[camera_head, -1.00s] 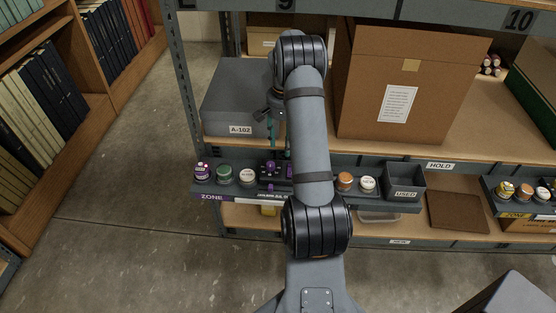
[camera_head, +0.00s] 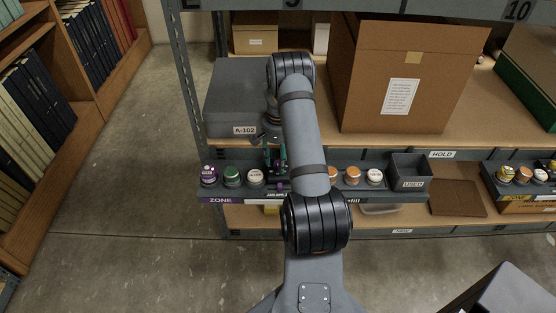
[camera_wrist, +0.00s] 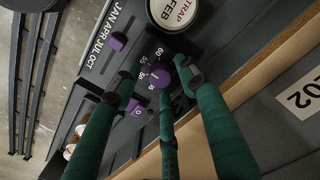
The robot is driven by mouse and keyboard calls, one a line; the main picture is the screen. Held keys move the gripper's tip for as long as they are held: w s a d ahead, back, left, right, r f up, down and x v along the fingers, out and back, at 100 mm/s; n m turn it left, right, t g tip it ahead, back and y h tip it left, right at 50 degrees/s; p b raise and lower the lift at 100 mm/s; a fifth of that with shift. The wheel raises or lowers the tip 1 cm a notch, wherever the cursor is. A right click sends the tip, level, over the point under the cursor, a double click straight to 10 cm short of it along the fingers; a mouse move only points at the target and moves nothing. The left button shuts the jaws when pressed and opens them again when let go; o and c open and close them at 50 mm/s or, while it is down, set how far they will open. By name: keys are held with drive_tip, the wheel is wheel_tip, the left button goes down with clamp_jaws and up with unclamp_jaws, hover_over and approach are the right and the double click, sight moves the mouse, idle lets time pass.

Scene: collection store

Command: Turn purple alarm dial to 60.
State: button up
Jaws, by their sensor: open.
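The purple alarm dial (camera_wrist: 161,76) shows in the wrist view on a dark panel, beside a white scale running from 15 up to 60. I cannot tell its exact setting. My gripper (camera_wrist: 158,78) has green fingers. They are open and spread around the dial, with tips close to the panel; contact cannot be told. In the head view my gripper (camera_head: 274,160) is over the middle of the shelf-edge console (camera_head: 330,197), and it and my arm hide most of the dial area.
Another purple knob (camera_wrist: 117,41) sits by the month letters, and a third purple control (camera_wrist: 135,105) lies near a finger. A round TRAP FEB tub (camera_wrist: 172,12) stands close by. A grey A-102 box (camera_head: 235,95) and a large cardboard box (camera_head: 400,80) stand behind.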

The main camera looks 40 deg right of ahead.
drive_tip(key=shift+c, duration=0.5)
clamp_jaws()
drive_tip(key=m+b, duration=0.4)
drive_tip(key=shift+f+m, duration=0.15)
drive_tip(key=shift+m, duration=0.15)
drive_tip(key=shift+m+b, duration=1.45)
drive_tip(key=shift+m, duration=1.15)
drive_tip(key=shift+r, duration=0.2)
drive_tip(key=shift+o, duration=0.5)
unclamp_jaws()
